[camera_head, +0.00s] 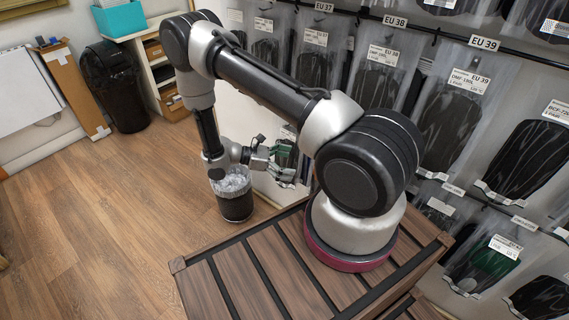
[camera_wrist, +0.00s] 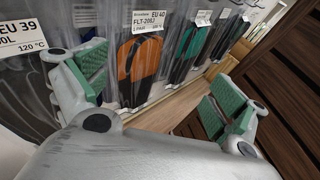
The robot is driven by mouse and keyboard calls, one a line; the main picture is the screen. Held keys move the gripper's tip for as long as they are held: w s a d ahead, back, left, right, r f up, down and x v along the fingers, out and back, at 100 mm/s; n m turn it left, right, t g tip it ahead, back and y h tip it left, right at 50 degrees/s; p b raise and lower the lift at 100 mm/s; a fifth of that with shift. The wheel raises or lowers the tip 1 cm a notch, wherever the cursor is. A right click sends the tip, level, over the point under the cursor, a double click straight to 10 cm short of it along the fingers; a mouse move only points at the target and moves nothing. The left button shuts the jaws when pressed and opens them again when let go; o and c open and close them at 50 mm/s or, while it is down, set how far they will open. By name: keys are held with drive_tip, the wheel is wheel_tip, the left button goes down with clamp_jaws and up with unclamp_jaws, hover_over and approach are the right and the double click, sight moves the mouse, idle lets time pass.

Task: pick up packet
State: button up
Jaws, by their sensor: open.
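Clear packets with dark insoles hang in rows on the wall rack. In the head view they hang under signs EU 37, EU 38 and EU 39; one packet (camera_head: 455,120) is under EU 39. My gripper (camera_head: 284,163) is in front of the rack's lower left part. In the wrist view my gripper (camera_wrist: 158,98) has its green-padded fingers wide apart with nothing between them. Which packet is meant, I cannot tell.
A bin (camera_head: 235,200) with a clear liner stands on the floor below my gripper. A black bin (camera_head: 117,88), a white shelf (camera_head: 150,62) and a cardboard panel (camera_head: 75,85) are at the back left. The wooden floor (camera_head: 110,220) at left is mostly clear.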

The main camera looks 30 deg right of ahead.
drive_tip(key=w+f+n+t+h, duration=0.2)
drive_tip(key=f+n+t, duration=0.2)
drive_tip(key=f, duration=0.4)
drive_tip(key=w+f+n+t+h, duration=0.2)
drive_tip(key=f+n+t, duration=0.2)
drive_tip(key=f, duration=0.5)
drive_tip(key=w+a+n+t, duration=0.2)
drive_tip(key=w+t, duration=0.3)
drive_tip(key=w, duration=0.2)
drive_tip(key=x, duration=0.7)
drive_tip(key=shift+s+f, duration=0.15)
drive_tip(key=shift+s, duration=0.05)
drive_tip(key=shift+d, duration=0.1)
drive_tip(key=c, duration=1.2)
